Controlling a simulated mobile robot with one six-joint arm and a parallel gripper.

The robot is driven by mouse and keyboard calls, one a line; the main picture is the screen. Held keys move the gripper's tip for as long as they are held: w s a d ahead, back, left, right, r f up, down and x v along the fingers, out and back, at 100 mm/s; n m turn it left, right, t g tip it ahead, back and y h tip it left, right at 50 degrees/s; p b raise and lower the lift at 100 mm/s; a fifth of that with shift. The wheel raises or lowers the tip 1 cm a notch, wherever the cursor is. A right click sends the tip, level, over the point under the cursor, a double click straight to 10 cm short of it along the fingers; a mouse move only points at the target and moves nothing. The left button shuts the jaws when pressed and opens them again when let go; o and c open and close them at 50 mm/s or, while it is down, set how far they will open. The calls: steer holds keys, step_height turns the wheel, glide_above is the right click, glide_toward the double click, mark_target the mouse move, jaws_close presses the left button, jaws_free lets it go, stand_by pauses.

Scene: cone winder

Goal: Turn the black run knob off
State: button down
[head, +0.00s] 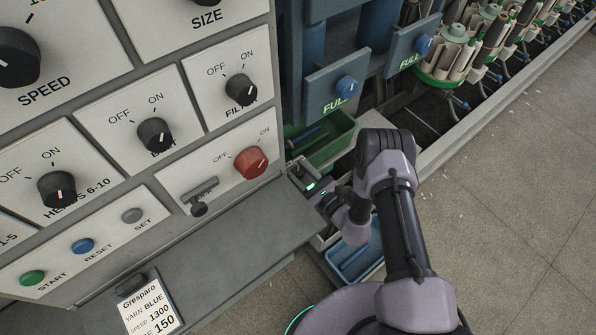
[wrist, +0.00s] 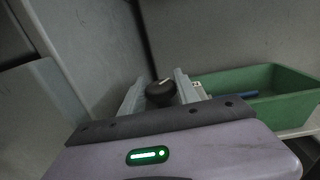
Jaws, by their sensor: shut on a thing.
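In the wrist view a black knob (wrist: 160,94) with a white pointer line sits between the two pale fingers of my gripper (wrist: 159,80), which is shut on it. The pointer line slants toward the upper right in that view. No OFF or ON lettering for this knob can be read there. In the head view my gripper (head: 304,178) is low beside the right edge of the control panel, and the knob it holds is hidden.
The panel carries several other black knobs, such as the filter knob (head: 241,89), and a red knob (head: 250,162). A green bin (head: 338,143) is close beside my gripper; a blue bin (head: 366,262) is below. A grey shelf (head: 235,250) juts out under the panel.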

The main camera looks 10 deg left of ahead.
steer(key=n+g+y+b, duration=0.1)
steer(key=g+b, duration=0.1)
steer(key=n+g+y+b, duration=0.1)
steer(key=n+g+b, duration=0.1)
steer(key=g, duration=0.1)
steer(key=n+g+y+b, duration=0.1)
steer(key=n+g+b, duration=0.1)
steer(key=shift+f+y, duration=0.3)
steer(key=n+g+b, duration=0.2)
steer(key=g+b, duration=0.1)
steer(key=shift+g, duration=0.4)
steer(key=shift+r+n+g+b, duration=0.2)
steer(key=shift+n+g+b, duration=0.4)
steer(key=shift+b, duration=0.1)
steer(key=c, duration=0.9)
jaws_free()
steer(key=shift+d+r, duration=0.1)
